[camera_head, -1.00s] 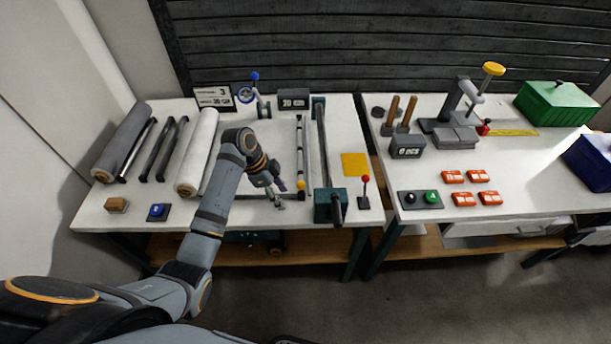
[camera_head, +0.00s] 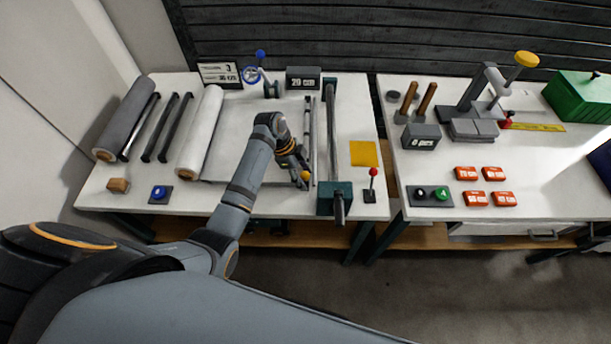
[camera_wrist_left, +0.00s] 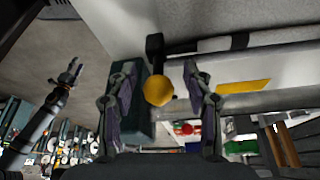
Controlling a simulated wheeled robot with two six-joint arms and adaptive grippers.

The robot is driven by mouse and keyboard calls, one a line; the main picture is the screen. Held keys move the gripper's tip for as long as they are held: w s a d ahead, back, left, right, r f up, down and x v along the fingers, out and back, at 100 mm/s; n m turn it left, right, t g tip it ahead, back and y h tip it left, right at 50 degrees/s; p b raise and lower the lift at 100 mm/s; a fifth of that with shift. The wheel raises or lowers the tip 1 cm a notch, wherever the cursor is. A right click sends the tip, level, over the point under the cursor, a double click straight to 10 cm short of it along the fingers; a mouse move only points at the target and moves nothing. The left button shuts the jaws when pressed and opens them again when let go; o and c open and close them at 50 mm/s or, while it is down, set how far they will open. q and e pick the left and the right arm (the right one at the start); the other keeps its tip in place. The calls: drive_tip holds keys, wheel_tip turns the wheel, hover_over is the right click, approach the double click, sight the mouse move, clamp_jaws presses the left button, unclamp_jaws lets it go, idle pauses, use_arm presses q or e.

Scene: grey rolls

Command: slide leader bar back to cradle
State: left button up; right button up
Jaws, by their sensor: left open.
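The leader bar (camera_head: 308,130) is a thin grey bar running front to back on the left table, with a yellow knob (camera_head: 306,176) at its near end. My left gripper (camera_head: 303,184) is open at that knob. In the left wrist view the knob (camera_wrist_left: 158,90) shows between the open fingers (camera_wrist_left: 160,78), with visible gaps to both. The bar (camera_wrist_left: 245,45) runs off to the right there. I cannot make out a separate cradle. A dark arm, likely my right one, shows at the left wrist view's left; its gripper (camera_wrist_left: 71,74) is too small to judge.
Close right of the bar stands a dark green-ended rail (camera_head: 335,200). A red-knobbed lever (camera_head: 372,182) and a yellow sheet (camera_head: 364,153) lie beyond. A white roll (camera_head: 202,135), black rods and a grey roll (camera_head: 125,118) are on the left.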

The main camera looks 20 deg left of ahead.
use_arm(q)
drive_tip(key=shift+s+d+f, duration=0.1)
drive_tip(key=shift+d+f, duration=0.1)
drive_tip(key=shift+f, duration=0.3)
drive_tip(key=shift+c, duration=0.2)
drive_tip(key=c, duration=0.7)
clamp_jaws()
use_arm(e)
drive_tip(key=shift+s, duration=0.2)
drive_tip(key=shift+w+a+r, duration=0.1)
